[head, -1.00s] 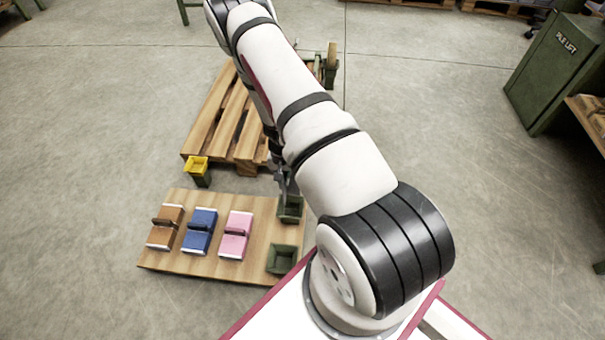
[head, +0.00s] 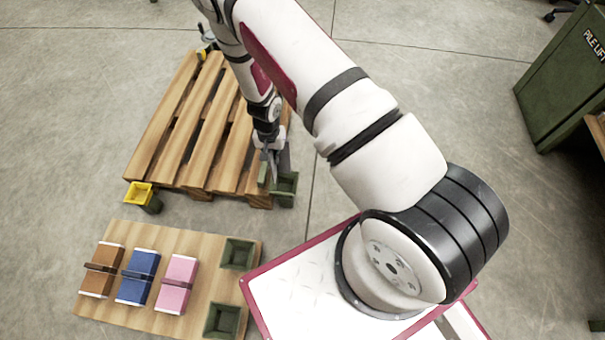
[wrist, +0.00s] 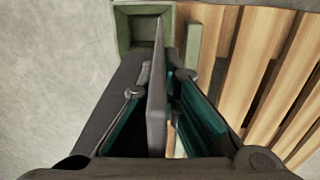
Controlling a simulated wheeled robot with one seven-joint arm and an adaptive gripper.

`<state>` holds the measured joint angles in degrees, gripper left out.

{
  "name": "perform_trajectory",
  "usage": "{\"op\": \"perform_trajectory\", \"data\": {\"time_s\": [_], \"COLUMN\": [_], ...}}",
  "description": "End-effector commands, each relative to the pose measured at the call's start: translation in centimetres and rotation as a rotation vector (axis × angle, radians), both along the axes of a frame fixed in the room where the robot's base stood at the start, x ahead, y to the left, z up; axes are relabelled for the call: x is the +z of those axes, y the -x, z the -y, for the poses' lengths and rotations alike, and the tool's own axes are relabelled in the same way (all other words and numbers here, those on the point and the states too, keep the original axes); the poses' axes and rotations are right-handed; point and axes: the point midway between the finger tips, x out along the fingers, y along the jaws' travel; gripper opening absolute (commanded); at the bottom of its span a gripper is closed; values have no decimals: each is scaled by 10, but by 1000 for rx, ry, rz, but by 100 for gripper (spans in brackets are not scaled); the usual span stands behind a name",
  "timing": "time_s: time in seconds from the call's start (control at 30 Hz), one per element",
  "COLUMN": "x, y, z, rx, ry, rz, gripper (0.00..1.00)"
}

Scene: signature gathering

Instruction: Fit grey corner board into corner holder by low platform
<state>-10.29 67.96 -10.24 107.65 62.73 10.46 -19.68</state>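My gripper (wrist: 158,84) is shut on a thin grey corner board (wrist: 157,112), with a finger on each side of it. The board's tip points up the wrist view, in front of the opening of a green corner holder (wrist: 123,30). I cannot tell whether the tip is inside or above it. In the head view the green holder (head: 287,190) stands at the near right corner of the slatted wooden low platform (head: 190,140). My gripper (head: 266,166) hangs over that corner, and the board is barely distinguishable there.
A yellow-topped holder (head: 139,193) stands at the platform's near left corner. A wooden sheet (head: 205,262) in front carries brown, blue and pink bundles and two green bins (head: 238,253). A green cabinet (head: 560,80) is at right. Floor between is clear.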

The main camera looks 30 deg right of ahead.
Motion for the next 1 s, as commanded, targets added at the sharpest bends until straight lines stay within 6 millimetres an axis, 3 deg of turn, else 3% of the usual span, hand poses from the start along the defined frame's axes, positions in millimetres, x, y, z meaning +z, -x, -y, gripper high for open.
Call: {"op": "perform_trajectory", "data": {"time_s": [0.17, 0.4, 0.73, 1.0], "x": [-17, -59, -95, -100], "y": [1, 1, 1, 0], "z": [-4, -3, -3, -3], "rx": [4, 4, 3, 4], "ry": [-1, -1, 0, 0], "rz": [-2, -1, -1, 0], "gripper": [0, 0, 0, 0]}}
